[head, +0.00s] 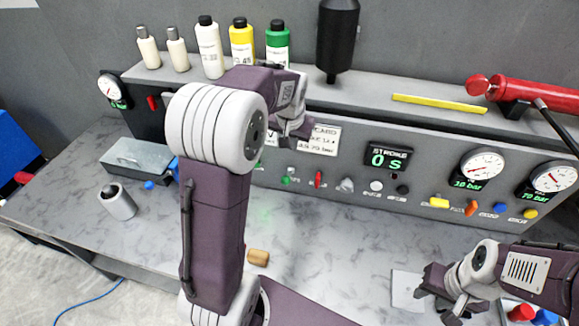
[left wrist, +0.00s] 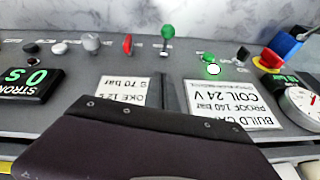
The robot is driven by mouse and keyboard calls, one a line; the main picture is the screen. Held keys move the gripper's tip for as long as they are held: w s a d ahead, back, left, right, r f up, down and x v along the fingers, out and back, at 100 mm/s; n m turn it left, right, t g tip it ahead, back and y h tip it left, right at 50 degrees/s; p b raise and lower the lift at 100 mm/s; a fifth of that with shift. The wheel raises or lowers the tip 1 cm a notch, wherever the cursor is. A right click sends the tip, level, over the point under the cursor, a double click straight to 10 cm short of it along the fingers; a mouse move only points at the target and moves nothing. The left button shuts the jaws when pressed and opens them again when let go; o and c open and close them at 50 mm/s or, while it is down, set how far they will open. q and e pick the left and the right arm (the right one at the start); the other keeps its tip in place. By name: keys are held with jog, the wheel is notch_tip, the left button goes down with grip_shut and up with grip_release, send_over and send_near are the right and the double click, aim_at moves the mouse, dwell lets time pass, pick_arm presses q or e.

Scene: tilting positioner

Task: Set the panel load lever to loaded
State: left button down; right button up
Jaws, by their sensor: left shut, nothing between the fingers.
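Several controls sit along the grey panel (head: 350,158). A lever with a green ball (head: 286,180) stands beside a red lever (head: 318,178). In the left wrist view the panel appears upside down, with the green-ball lever (left wrist: 167,33) and the red lever (left wrist: 127,44) near the middle. I cannot read which of them is the load lever. My left gripper (head: 293,133) is shut and empty in front of the panel, above these levers. My right gripper (head: 440,300) looks open and empty over the table at the lower right.
Bottles (head: 209,50) stand on the shelf above the panel. A black cylinder (head: 337,40) hangs above it. Gauges (head: 482,166) are at the right. A grey box (head: 135,155), metal cylinder (head: 118,203) and small wooden piece (head: 258,257) lie on the table. The table's middle is mostly clear.

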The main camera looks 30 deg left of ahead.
pick_arm(q)
jog(key=f+p, duration=0.1)
jog(key=f, duration=0.3)
jog(key=a+f+p, duration=0.1)
jog(key=f, duration=0.3)
jog(key=f+p, duration=0.1)
jog(key=f, duration=0.3)
jog(key=shift+w+a, duration=0.15)
jog(key=shift+w, duration=0.2)
jog(key=shift+w+f, duration=0.1)
